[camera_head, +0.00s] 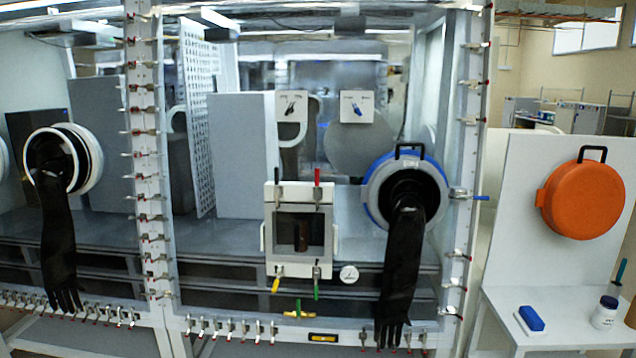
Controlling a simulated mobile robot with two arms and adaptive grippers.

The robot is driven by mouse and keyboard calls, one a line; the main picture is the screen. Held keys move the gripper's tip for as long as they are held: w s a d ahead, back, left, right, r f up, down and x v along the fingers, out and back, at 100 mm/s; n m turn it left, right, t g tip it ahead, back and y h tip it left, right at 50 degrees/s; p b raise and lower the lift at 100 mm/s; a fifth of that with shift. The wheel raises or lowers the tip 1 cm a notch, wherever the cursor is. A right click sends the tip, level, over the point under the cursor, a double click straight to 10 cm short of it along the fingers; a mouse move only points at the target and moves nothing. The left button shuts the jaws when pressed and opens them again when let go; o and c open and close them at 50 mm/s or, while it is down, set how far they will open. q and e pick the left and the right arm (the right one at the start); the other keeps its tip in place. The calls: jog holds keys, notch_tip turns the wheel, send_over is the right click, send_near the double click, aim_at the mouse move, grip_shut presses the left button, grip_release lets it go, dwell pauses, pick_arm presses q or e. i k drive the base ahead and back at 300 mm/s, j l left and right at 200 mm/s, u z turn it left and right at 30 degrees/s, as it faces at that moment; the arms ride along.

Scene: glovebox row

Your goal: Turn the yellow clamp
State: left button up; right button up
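The yellow clamp (276,284) is at the lower left corner of a small white framed port (268,240) on the glovebox front. Its handle points down and slightly to the left. A green clamp (317,290) is at the lower right corner, its handle down. A red clamp (317,176) is at the upper right and a black clamp (276,188) at the upper left, both with handles up. Neither of my grippers is in view.
A black glove (398,275) hangs from the blue-ringed port (374,195), right of the framed port. Another glove (58,250) hangs at the left. A green-yellow valve handle (298,311) sits below the framed port. A white side table (560,318) stands at the right.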

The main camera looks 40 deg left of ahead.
aim_at(276, 285)
jog(key=u, duration=1.4)
jog(key=i+l+u, duration=0.15)
jog(key=i+l, duration=0.2)
jog(key=i, duration=0.2)
